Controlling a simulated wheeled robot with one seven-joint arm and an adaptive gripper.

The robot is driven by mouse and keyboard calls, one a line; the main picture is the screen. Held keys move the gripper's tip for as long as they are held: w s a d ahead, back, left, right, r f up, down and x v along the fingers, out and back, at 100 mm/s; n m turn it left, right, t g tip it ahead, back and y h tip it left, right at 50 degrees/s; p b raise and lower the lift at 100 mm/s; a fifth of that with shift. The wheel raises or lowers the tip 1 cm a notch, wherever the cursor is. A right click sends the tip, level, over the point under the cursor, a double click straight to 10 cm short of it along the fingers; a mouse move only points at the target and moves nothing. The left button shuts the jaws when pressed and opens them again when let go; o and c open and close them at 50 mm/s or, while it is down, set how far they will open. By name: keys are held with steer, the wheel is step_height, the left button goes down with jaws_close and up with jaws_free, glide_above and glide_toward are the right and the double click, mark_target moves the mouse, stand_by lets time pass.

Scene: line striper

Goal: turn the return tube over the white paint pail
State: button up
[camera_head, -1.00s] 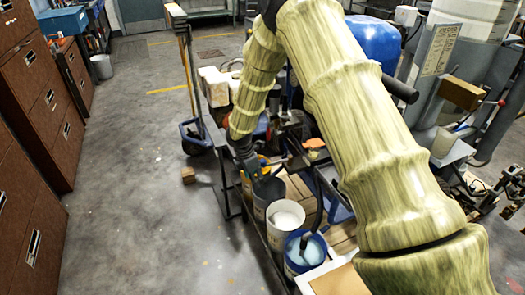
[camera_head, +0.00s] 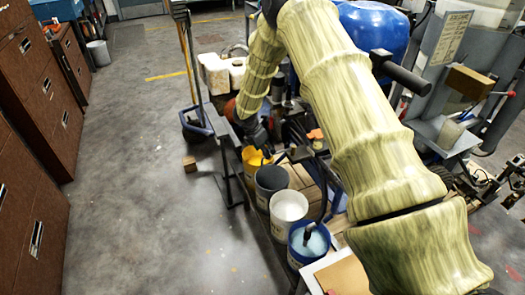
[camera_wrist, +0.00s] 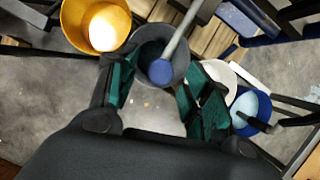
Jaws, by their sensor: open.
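The return tube, a grey tube with a blue end (camera_wrist: 161,72), shows in the wrist view over the dark grey pail (camera_wrist: 150,42). My gripper (camera_wrist: 162,92) is open, its green fingers apart on either side below the tube's end; I see no contact. The white paint pail (camera_wrist: 222,72) is right of the dark grey pail, partly hidden by the right finger. In the head view the white pail (camera_head: 289,206) stands between the dark grey pail (camera_head: 271,183) and the blue pail (camera_head: 302,250). My gripper (camera_head: 259,140) is near the yellow pail there, fingers mostly hidden.
The yellow pail (camera_head: 253,160) is at the far end of the row. A dark hose dips into the blue pail. The striper's blue tank (camera_head: 375,35) and frame crowd the right.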

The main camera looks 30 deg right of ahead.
steer(key=shift+x, duration=0.85)
steer(key=shift+a, duration=0.1)
